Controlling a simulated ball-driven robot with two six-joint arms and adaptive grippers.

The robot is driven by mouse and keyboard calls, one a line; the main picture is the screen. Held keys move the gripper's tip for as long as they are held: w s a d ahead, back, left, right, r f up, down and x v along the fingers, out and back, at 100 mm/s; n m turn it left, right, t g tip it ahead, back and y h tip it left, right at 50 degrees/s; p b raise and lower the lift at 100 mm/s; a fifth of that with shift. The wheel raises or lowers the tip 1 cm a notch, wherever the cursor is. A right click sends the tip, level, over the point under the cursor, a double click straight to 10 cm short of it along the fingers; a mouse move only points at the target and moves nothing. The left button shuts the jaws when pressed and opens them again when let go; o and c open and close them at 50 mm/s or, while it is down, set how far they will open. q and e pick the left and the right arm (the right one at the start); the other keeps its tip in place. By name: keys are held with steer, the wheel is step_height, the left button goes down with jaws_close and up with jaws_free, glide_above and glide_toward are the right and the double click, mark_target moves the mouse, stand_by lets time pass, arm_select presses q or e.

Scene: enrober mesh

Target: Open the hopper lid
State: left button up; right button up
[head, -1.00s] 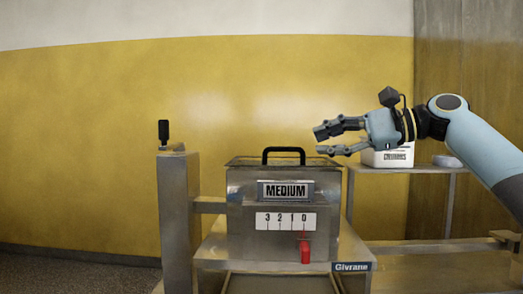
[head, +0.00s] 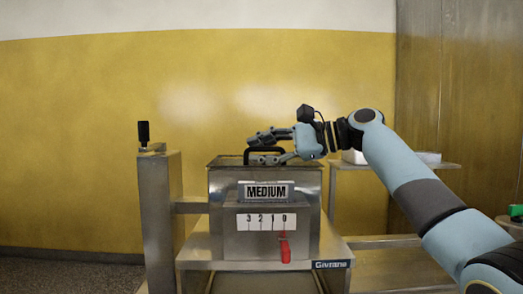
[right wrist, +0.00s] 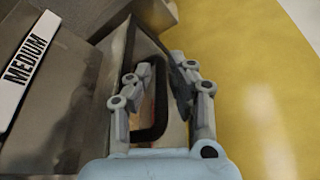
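The steel hopper (head: 230,190) stands on a metal frame and carries a "MEDIUM" plate (head: 266,191). Its flat lid (head: 226,162) lies on top, closed. A black loop handle (head: 247,157) stands up from the lid. My right gripper (head: 262,150) is at the handle, one finger above and one below its top bar in the head view. In the right wrist view the handle (right wrist: 161,95) lies between the spread fingers (right wrist: 158,82), with gaps visible. My right gripper is open and partly hides the handle. My left gripper is out of view.
A red lever (head: 285,250) hangs at the 0 mark of the number scale (head: 265,222). A steel post with a black knob (head: 144,131) stands left of the hopper. A white box (head: 354,156) sits on the right-hand shelf, partly behind my arm. A yellow wall is behind.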

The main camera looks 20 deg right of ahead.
jaws_close()
